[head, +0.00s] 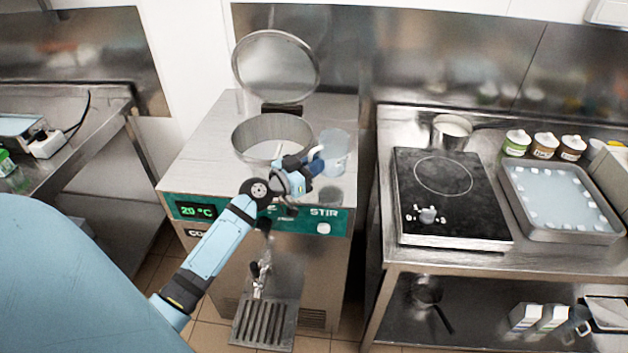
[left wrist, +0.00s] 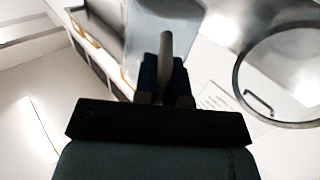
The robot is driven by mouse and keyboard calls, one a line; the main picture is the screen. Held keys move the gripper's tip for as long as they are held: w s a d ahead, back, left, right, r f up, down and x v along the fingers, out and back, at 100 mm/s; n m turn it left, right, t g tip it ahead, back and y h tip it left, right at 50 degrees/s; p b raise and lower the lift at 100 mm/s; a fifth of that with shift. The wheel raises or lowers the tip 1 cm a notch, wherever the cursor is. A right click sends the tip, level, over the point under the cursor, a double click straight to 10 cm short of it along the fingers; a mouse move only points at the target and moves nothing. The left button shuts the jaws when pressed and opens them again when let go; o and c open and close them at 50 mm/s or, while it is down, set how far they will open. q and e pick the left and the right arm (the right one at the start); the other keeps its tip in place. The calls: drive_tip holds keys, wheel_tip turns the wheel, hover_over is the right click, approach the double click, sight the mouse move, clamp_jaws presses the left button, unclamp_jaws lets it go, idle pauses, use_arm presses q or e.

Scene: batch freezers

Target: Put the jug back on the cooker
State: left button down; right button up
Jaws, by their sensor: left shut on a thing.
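A clear bluish jug (head: 335,152) is at the right side of the batch freezer's top, beside its round opening. My left gripper (head: 316,160) is shut on the jug's handle; the left wrist view also shows the jug (left wrist: 165,30) with its handle between the fingers (left wrist: 166,75). I cannot tell whether the jug touches the freezer top. The black cooker (head: 455,205) lies on the steel table to the right, with a ring mark and a knob; its top is bare. My right gripper is not in view.
The freezer's round lid (head: 276,67) stands open behind the opening (head: 272,138). A steel pot (head: 452,132) stands behind the cooker. A tray (head: 562,200) with pale contents and several lidded tubs (head: 545,145) are to its right. A gap separates freezer and table.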

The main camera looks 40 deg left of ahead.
use_arm(q)
drive_tip(key=shift+f+b, duration=0.4)
drive_tip(key=shift+f, duration=1.9)
drive_tip(key=c, duration=1.2)
unclamp_jaws()
